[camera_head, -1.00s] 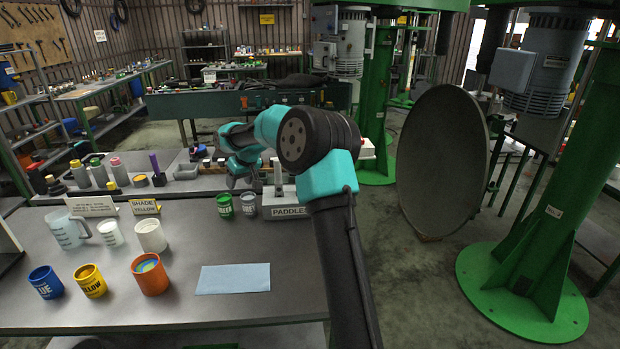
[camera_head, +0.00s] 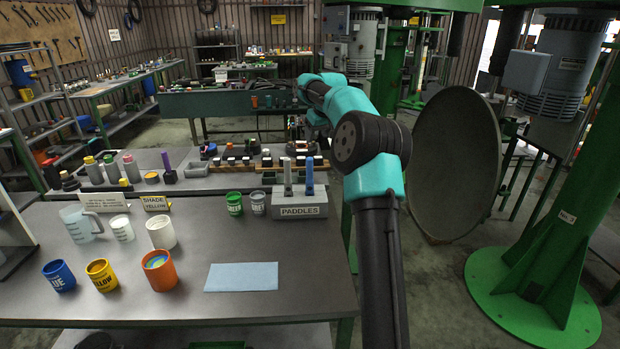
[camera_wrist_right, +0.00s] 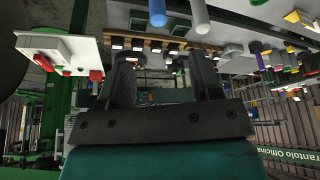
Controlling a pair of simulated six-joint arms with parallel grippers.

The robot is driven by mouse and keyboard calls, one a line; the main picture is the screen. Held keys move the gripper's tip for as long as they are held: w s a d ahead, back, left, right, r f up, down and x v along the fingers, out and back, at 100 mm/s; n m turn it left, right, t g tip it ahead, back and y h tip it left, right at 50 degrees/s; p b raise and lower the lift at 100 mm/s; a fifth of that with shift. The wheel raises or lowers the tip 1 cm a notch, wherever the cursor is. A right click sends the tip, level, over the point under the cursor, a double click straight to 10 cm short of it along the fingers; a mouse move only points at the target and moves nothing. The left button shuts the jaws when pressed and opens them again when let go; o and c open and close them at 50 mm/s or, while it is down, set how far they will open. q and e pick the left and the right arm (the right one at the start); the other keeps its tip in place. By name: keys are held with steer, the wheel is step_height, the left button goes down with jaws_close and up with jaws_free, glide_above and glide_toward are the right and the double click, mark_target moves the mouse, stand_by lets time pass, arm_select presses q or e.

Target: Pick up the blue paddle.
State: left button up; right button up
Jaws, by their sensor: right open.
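The blue paddle (camera_head: 309,174) stands upright in the grey holder block labelled PADDLES (camera_head: 300,211), on the right of a grey paddle (camera_head: 287,175). In the right wrist view, which is upside down, the blue paddle (camera_wrist_right: 157,12) is at the top edge and the grey paddle (camera_wrist_right: 200,16) is to its right. My right gripper (camera_wrist_right: 163,78) is open and empty, its fingers spread apart. In the head view it is small, beyond the paddles and mostly hidden by my arm. My left gripper is not in view.
Green and grey cups (camera_head: 234,204) stand left of the holder. A wooden rack (camera_head: 240,163) with dark-handled items lies behind. A blue sheet (camera_head: 241,277) and an orange cup (camera_head: 159,270) lie nearer. A large round dish (camera_head: 455,165) stands right of my arm.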

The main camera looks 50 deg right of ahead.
mark_target(309, 164)
steer(key=x, duration=1.1)
steer(key=shift+f, duration=0.1)
steer(key=shift+d+x, duration=0.15)
steer(key=shift+x, duration=1.15)
steer(key=shift+d+x, duration=0.15)
steer(key=shift+x, duration=1.15)
steer(key=shift+w, duration=0.1)
steer(key=c, duration=0.9)
steer(key=shift+r, duration=0.25)
